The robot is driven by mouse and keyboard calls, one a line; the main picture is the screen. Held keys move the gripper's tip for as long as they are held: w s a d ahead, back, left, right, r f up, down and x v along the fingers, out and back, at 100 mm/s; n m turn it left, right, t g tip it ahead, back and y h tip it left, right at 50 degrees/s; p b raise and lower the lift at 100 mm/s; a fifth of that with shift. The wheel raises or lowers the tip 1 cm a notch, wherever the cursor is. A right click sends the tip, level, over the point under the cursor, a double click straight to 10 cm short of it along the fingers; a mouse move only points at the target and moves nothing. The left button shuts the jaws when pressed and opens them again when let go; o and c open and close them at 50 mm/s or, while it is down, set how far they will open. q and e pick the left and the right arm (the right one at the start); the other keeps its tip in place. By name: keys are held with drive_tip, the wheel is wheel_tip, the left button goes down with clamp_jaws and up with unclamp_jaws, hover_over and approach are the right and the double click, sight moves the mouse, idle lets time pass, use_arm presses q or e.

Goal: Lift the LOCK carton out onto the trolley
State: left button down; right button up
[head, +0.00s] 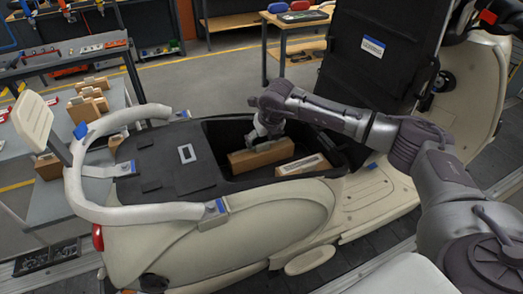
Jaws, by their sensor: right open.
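Two cardboard cartons lie in the dark open bay under the lifted seat of a cream scooter. One plain brown carton (261,158) is at the left; the other carton (303,165) has a pale top panel and lies to its right. I cannot read LOCK on either. My right gripper (266,132) is open, pointing down just above the left carton; contact is unclear. A grey shelved stand (110,98), which looks like the trolley, is at the left with several cartons on it. My left gripper is not in view.
The raised black seat (363,60) stands behind the bay at the right. A pale grab rail (130,212) curves around the scooter's rear, between bay and stand. A black panel (180,158) covers the bay's left side. Work tables stand farther back.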

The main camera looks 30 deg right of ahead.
drive_tip(key=shift+w+f, duration=0.2)
drive_tip(key=shift+f, duration=0.2)
clamp_jaws()
drive_tip(key=shift+r, duration=0.1)
